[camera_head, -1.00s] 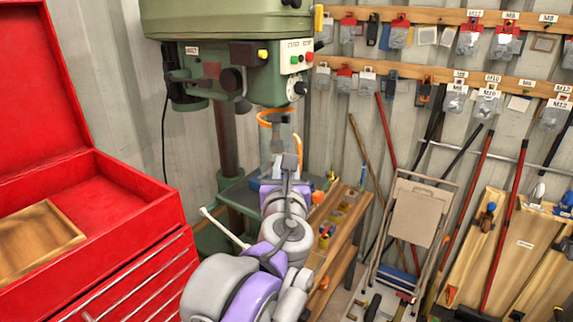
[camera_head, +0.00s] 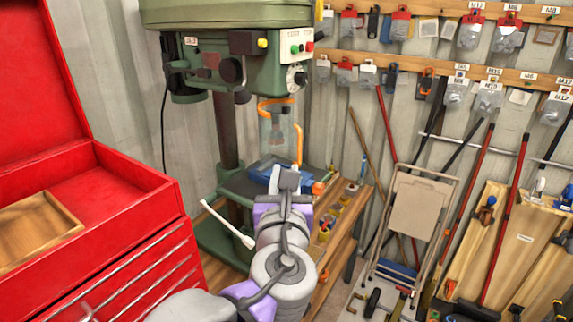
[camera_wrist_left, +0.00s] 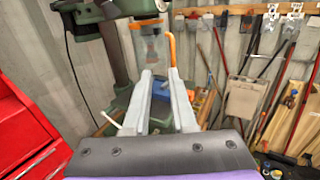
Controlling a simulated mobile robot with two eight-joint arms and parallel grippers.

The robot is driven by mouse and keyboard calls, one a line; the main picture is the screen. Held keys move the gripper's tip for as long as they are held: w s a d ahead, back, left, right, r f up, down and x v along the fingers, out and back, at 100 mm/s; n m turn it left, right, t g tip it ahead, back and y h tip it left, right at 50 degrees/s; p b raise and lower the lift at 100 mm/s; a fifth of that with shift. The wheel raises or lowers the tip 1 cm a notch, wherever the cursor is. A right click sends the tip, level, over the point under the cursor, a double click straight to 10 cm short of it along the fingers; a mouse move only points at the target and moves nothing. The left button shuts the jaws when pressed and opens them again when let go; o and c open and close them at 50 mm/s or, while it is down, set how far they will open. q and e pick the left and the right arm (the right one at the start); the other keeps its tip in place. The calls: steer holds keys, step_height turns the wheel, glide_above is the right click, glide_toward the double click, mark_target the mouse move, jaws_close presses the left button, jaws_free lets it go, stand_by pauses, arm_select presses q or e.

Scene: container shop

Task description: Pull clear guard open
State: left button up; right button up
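The clear guard (camera_head: 265,130) hangs at the front of the green drill press (camera_head: 205,62). It is a see-through shield with an orange rim on top and an upright orange handle (camera_head: 298,146) on its right side. It looks closed in front of the chuck. The guard (camera_wrist_left: 150,50) and its handle (camera_wrist_left: 172,48) also show ahead in the left wrist view. My left gripper (camera_head: 288,178) is below and in front of the guard, apart from it in the picture. Its two grey fingers (camera_wrist_left: 160,72) are spread with nothing between them. My right gripper is out of view.
A red tool chest (camera_head: 120,215) with an open lid stands at left. A blue vise (camera_head: 268,170) sits under the guard. A wooden bench (camera_head: 345,225) with small containers is right of my gripper. A folded cart (camera_head: 412,215) and long-handled tools lean on the right wall.

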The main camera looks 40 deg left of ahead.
arm_select(q)
steer(key=shift+v, duration=1.6)
